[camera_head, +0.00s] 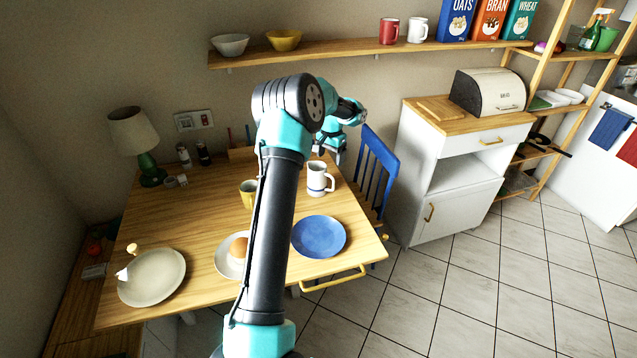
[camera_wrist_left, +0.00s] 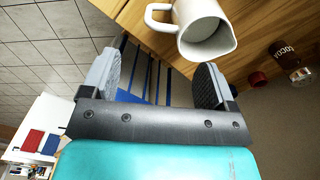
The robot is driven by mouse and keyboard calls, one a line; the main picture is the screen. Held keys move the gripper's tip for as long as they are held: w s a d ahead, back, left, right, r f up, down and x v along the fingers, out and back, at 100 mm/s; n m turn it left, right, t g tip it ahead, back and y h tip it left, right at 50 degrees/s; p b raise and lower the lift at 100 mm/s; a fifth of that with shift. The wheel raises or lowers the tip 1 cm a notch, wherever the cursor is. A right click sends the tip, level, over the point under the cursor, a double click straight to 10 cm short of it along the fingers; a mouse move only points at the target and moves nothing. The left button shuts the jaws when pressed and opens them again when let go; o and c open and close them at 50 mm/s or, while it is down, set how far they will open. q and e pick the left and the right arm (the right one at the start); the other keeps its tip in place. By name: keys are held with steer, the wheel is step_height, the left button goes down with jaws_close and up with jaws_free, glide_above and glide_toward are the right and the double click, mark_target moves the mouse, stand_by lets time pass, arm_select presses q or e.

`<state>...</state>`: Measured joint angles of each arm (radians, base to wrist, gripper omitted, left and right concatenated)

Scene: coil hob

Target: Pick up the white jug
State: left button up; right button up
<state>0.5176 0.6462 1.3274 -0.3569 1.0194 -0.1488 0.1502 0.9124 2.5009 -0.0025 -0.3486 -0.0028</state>
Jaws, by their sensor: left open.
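The white jug (camera_head: 317,179) stands upright on the wooden table (camera_head: 200,215), near its right side, with its handle to the right in the head view. In the left wrist view the white jug (camera_wrist_left: 204,27) shows at the top, beyond the fingertips. My left gripper (camera_head: 330,148) is just above and behind the jug in the head view. In the left wrist view my left gripper (camera_wrist_left: 155,85) is open with nothing between its fingers, and the jug is apart from them. My right gripper is not in view.
A blue plate (camera_head: 319,237) lies in front of the jug. A yellow cup (camera_head: 247,193) stands to its left, partly behind my arm. A blue chair (camera_head: 376,168) stands at the table's right edge. A lamp (camera_head: 136,140) stands at the far left.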

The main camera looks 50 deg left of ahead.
mark_target(330, 177)
arm_select(q)
steer(key=shift+f, duration=2.6)
steer(key=shift+f, duration=0.1)
step_height(330, 177, down, 6)
steer(key=shift+r, duration=0.15)
steer(key=shift+r, duration=0.1)
steer(key=c, duration=1.3)
